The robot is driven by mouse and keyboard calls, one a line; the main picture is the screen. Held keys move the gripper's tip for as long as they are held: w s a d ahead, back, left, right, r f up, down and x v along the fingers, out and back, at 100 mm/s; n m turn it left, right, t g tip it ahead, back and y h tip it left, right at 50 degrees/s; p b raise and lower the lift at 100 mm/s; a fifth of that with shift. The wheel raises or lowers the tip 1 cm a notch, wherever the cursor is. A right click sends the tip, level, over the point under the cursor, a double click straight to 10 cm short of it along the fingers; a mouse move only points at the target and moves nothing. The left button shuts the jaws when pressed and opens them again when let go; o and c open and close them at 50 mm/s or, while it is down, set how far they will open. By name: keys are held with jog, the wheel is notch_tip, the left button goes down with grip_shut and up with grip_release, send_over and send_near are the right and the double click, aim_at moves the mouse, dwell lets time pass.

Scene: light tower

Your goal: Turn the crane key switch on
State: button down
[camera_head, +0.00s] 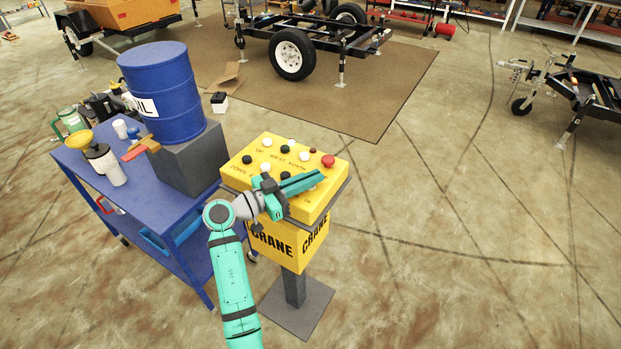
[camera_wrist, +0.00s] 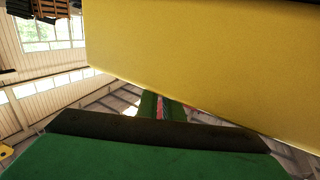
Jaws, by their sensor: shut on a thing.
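The yellow crane control box (camera_head: 240,172) stands on a post, with several black and white knobs and a red button (camera_head: 328,160) on its sloped top. My gripper (camera_head: 318,178) lies low over the right front part of that top, its teal fingers pointing right. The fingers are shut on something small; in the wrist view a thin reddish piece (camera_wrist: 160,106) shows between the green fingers. The crane key is hidden by my gripper, so its turn position cannot be seen. A plain yellow face of the box (camera_wrist: 200,55) fills the upper right of the wrist view.
A blue cart (camera_head: 190,262) with a blue oil drum (camera_head: 172,88) on a grey block and several bottles stands close left of the box. A wheeled trailer frame (camera_head: 310,32) is on a brown mat behind.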

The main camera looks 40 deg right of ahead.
jog(key=shift+s+f+m+g, duration=0.1)
jog(key=shift+m+g, duration=0.2)
jog(key=shift+g, duration=0.2)
jog(key=c, duration=1.9)
grip_release()
jog(key=a, duration=0.3)
jog(key=w+a, duration=0.1)
jog(key=a, duration=0.6)
jog(key=shift+w+a, duration=0.35)
